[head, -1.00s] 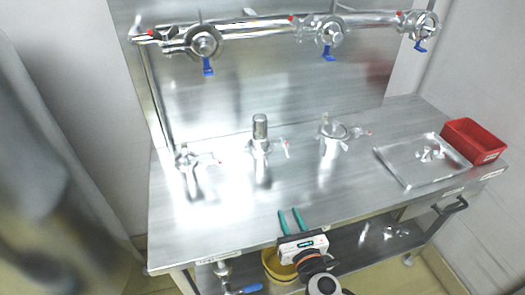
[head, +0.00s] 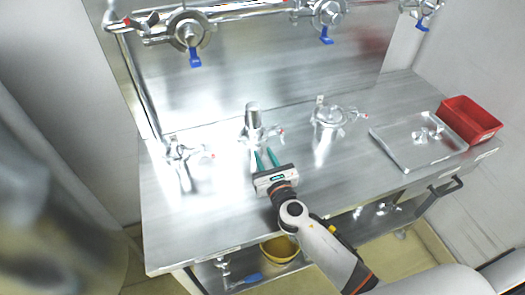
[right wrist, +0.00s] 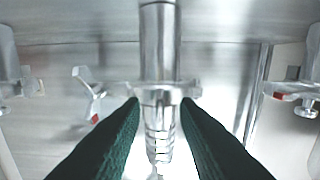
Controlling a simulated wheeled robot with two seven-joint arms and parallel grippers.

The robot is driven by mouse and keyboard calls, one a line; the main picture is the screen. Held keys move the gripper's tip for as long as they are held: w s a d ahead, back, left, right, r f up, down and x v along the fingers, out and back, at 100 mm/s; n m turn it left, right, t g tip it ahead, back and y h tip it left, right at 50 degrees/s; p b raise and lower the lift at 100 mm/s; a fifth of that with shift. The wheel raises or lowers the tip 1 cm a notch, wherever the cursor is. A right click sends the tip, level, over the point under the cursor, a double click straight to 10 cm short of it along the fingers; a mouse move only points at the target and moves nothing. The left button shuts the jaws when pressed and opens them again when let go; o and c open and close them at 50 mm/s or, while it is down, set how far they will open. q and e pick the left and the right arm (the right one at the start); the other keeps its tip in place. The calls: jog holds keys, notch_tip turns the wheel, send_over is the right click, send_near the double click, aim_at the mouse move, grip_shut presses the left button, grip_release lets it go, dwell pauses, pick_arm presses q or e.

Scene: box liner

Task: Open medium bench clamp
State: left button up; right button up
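The middle clamp (head: 254,136) stands on the steel bench with a short upright metal cylinder (head: 252,115) on it and a handle with a red tip at its right. It lies between a smaller clamp (head: 180,152) at left and a wider one (head: 328,118) at right. My right gripper (head: 266,159) is open, its two green fingers pointing at the middle clamp from the front. In the right wrist view, the green fingers (right wrist: 160,105) are spread on both sides of the cylinder's flanged base (right wrist: 165,90); contact cannot be told. My left gripper is not in view.
Pipes with blue-handled valves (head: 190,30) run along the back panel. A metal tray (head: 405,155) with small parts and a red bin (head: 470,120) sit at the right. A yellow bucket (head: 279,249) stands below the bench. The bench front left is clear.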

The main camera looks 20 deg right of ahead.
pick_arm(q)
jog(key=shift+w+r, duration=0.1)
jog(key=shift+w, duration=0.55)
pick_arm(e)
jog(key=shift+w, duration=0.9)
grip_shut()
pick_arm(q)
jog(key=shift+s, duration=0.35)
pick_arm(e)
jog(key=shift+a, duration=0.1)
jog(key=shift+a, duration=0.1)
